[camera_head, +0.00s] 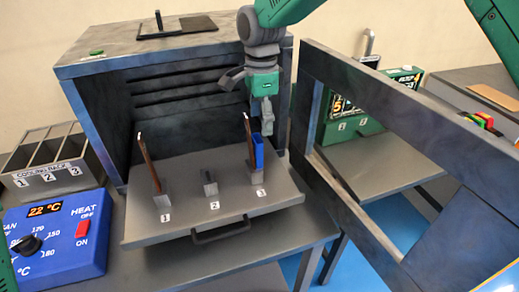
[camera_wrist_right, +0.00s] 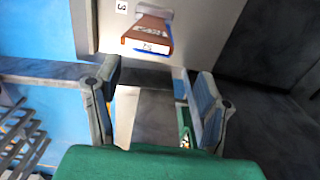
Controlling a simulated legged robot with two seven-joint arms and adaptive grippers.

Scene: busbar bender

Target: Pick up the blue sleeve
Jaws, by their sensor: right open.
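The blue sleeve (camera_head: 258,152) is upright at slot 3 of the grey pull-out tray (camera_head: 190,230). It is close beside or around the copper bar (camera_head: 249,135) there; I cannot tell which. In the right wrist view, the copper bar (camera_wrist_right: 150,33) with blue along its edges shows beyond the fingers. My right gripper (camera_head: 267,112) is just above and behind the sleeve in the head view. It is open, with nothing between its fingers in the wrist view (camera_wrist_right: 155,100). My left gripper is not in view.
Another copper bar (camera_head: 148,165) stands in slot 1; slot 2 (camera_head: 209,183) holds only a short grey holder. The oven (camera_head: 85,70) is behind the tray, and its open framed door (camera_head: 335,75) stands close on the right. A cooling rack (camera_head: 40,160) and blue heat controller (camera_head: 55,235) are left.

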